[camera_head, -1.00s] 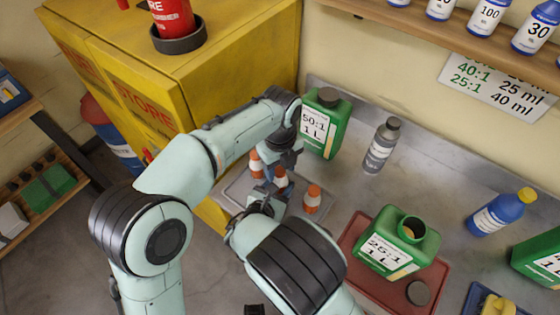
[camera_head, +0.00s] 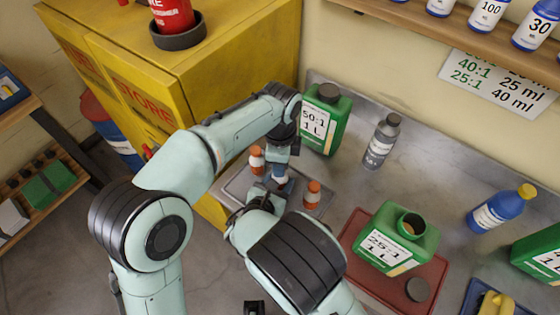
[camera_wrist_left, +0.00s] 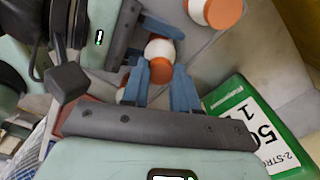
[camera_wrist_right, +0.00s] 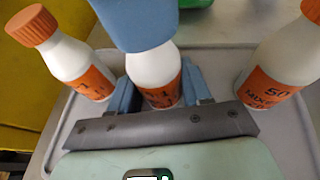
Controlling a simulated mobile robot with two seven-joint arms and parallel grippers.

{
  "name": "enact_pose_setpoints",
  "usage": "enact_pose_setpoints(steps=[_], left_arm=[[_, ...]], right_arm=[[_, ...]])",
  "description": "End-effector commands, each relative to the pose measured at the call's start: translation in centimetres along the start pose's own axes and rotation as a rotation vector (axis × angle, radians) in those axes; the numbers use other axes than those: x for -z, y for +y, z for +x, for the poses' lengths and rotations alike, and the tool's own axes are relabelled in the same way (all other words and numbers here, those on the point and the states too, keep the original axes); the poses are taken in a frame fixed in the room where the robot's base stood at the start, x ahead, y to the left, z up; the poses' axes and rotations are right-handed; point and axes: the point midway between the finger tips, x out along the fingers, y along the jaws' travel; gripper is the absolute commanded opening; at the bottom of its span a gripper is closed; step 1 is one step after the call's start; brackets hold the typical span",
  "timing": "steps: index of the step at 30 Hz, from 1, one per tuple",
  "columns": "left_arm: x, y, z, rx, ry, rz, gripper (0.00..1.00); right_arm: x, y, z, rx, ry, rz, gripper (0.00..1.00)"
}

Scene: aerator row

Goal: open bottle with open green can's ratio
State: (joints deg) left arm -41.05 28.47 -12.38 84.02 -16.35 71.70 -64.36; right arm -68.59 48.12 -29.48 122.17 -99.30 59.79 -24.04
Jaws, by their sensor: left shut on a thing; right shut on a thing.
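The open green can (camera_head: 398,240), labelled 25:1, stands uncapped on a red tray; its dark cap (camera_head: 418,289) lies beside it. Small white bottles with orange caps stand at a grey tray (camera_head: 238,186): one left (camera_head: 257,160), one right (camera_head: 312,195), and a middle one (camera_wrist_right: 153,68) between my grippers. My right gripper (camera_wrist_right: 155,92) is shut around the middle bottle's body. My left gripper (camera_head: 280,170) is shut on its orange cap (camera_wrist_left: 160,70) from above. In the right wrist view the left fingers hide this cap, and the middle bottle's label is partly hidden.
A capped green can (camera_head: 323,120) marked 50:1 stands behind the tray. A grey bottle (camera_head: 381,142) and blue bottle (camera_head: 501,209) stand on the bench. A wall sign (camera_head: 500,84) reads 40:1 25 ml, 25:1 40 ml. A yellow cabinet (camera_head: 230,70) borders the left.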

Motion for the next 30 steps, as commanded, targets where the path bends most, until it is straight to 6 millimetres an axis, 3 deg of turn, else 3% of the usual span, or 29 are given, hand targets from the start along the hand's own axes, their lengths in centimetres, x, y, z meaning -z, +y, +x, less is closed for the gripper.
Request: enact_pose_setpoints(steps=[30], left_arm=[[0.08,0.00,-0.19,0.002,0.002,-2.342,0.00]], right_arm=[[0.01,0.00,-0.01,0.000,0.000,0.000,0.00]])
